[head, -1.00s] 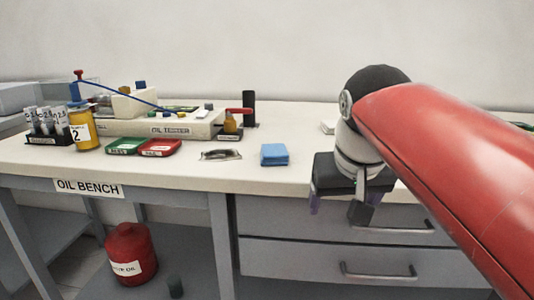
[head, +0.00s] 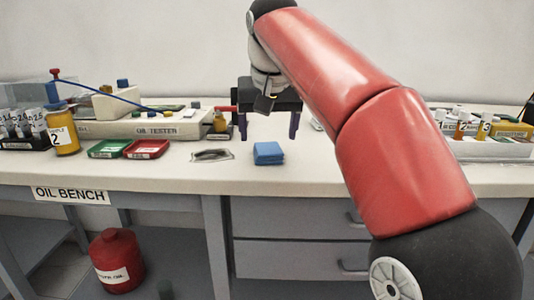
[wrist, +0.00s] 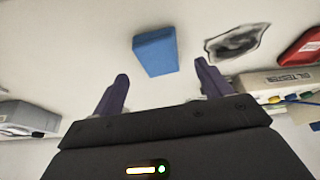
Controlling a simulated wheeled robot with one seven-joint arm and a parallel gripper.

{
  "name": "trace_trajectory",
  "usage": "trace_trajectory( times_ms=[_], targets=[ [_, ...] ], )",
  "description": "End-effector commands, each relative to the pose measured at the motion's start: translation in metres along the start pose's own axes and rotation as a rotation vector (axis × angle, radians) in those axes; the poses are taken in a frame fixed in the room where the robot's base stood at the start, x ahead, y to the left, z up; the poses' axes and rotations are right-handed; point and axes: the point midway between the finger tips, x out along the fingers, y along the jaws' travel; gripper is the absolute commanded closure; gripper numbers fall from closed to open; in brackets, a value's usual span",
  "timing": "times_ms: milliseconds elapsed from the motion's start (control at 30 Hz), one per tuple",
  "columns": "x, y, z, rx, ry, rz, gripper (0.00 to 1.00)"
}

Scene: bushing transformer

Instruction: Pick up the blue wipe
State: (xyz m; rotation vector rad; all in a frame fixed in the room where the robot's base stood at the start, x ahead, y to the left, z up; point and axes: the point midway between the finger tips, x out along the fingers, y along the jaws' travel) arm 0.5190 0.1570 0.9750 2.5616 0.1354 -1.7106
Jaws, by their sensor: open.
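My gripper (head: 268,134) is above the bench, behind and above the wipe in the head view, fingers pointing down. In the wrist view my gripper (wrist: 160,72) shows two purple fingers wide apart with nothing between them. It does not touch the wipe.
A flat grey metal-rimmed piece (head: 211,155) lies left of the wipe. A rack of small bottles (head: 480,146) is at right. Bench around the wipe is clear.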

Motion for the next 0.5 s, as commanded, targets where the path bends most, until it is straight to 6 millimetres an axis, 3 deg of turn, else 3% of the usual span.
trace_trajectory(
  times_ms=[200, 500],
  targets=[
    [0.036, 0.001, 0.0, 0.001, -0.002, 0.001, 0.23],
    [0.044, 0.001, -0.001, 0.001, 0.0, 0.0, 0.23]
  ],
)
